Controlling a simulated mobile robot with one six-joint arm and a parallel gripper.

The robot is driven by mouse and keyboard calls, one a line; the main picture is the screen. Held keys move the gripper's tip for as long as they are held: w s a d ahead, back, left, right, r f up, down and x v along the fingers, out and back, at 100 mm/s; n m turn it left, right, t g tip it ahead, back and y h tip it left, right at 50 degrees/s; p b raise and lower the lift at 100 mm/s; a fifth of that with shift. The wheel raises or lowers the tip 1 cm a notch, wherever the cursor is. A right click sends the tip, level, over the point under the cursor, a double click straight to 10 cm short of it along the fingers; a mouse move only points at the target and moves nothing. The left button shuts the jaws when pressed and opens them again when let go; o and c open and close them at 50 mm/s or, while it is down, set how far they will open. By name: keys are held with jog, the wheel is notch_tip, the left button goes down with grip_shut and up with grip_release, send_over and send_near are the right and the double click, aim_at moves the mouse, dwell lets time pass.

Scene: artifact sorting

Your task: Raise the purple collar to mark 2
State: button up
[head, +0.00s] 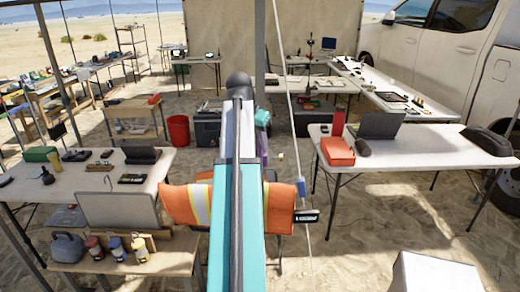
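My arm, a long teal and white shape with a dark rounded end, rises through the middle of the head view. My gripper's fingers do not show. A narrow purple patch (263,150) shows just right of my arm, partly hidden by it; I cannot tell whether it is the collar. A thin pale line, like a rod or cord (291,110), runs from the top edge down to the sand. A small yellow piece (281,156) and a dark and pale tag-like piece (306,216) show on or near it. No readable mark numbers show.
An orange reflective vest (185,205) spreads behind my arm. A white table (430,147) with a laptop (382,125) and red box (338,151) stands right. Another table (75,190) and a wooden bench (170,262) with jars stand left.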

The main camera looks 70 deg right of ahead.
aim_at(260, 150)
jog(key=shift+p+x, duration=0.5)
jog(key=shift+x, duration=1.5)
grip_shut()
jog(key=shift+r, duration=0.1)
